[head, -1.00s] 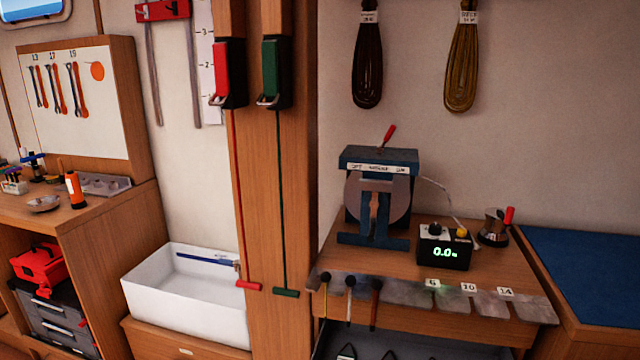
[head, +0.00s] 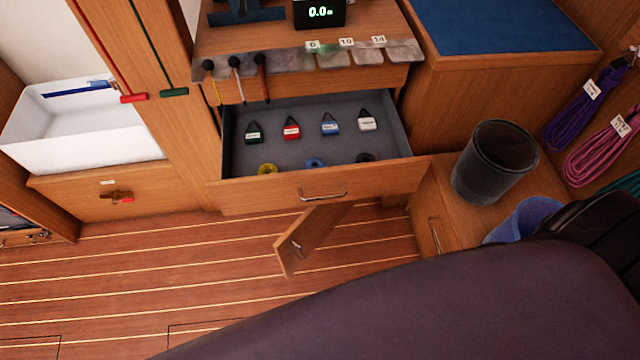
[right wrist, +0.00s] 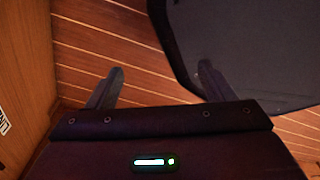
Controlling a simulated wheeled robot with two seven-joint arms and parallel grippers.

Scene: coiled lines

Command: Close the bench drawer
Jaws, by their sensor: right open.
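The bench drawer (head: 325,190) is pulled well open below the wooden bench top in the head view. Its front has a metal bar handle (head: 323,193). Inside lie several tagged pouches in green, red, blue and white, and a few small rings near the front. My right gripper (right wrist: 160,82) shows in the right wrist view, its two fingers spread apart with nothing between them, over the plank floor. It is not seen at the drawer. My left gripper is in neither view.
A small cabinet door (head: 312,238) hangs open below the drawer. A dark bin (head: 494,163) and a blue bin (head: 524,220) stand to the right. A white basin (head: 80,125) is at left. The plank floor (head: 150,270) in front is clear at left.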

